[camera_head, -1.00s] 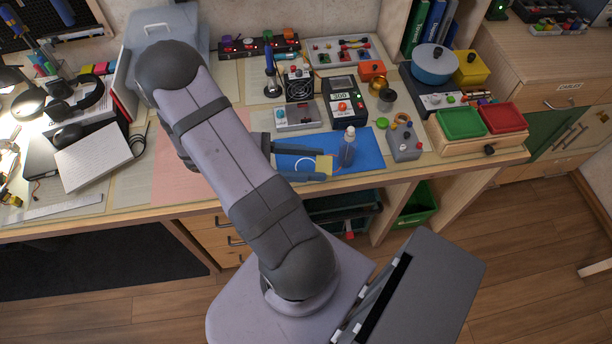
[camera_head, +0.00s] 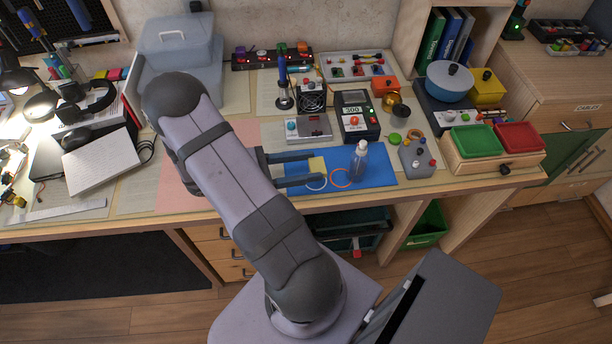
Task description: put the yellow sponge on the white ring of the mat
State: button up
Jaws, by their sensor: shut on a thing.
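The yellow sponge (camera_head: 317,165) is held between the fingertips of my gripper (camera_head: 313,167), whose fingers reach in from the left over the blue mat (camera_head: 382,173). The white ring (camera_head: 317,187) is on the mat just in front of the sponge, partly hidden by the sponge and the nearer finger. An orange ring (camera_head: 341,178) lies to its right. I cannot tell how high the sponge is above the mat.
A clear spray bottle (camera_head: 360,163) stands upright on the mat right of the orange ring. A grey box with knobs (camera_head: 417,160) stands right of the mat. A grey device (camera_head: 308,128) and a meter (camera_head: 355,116) stand behind it.

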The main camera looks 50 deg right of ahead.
jog(key=shift+f, duration=2.3)
jog(key=shift+f, duration=0.15)
jog(key=o, duration=1)
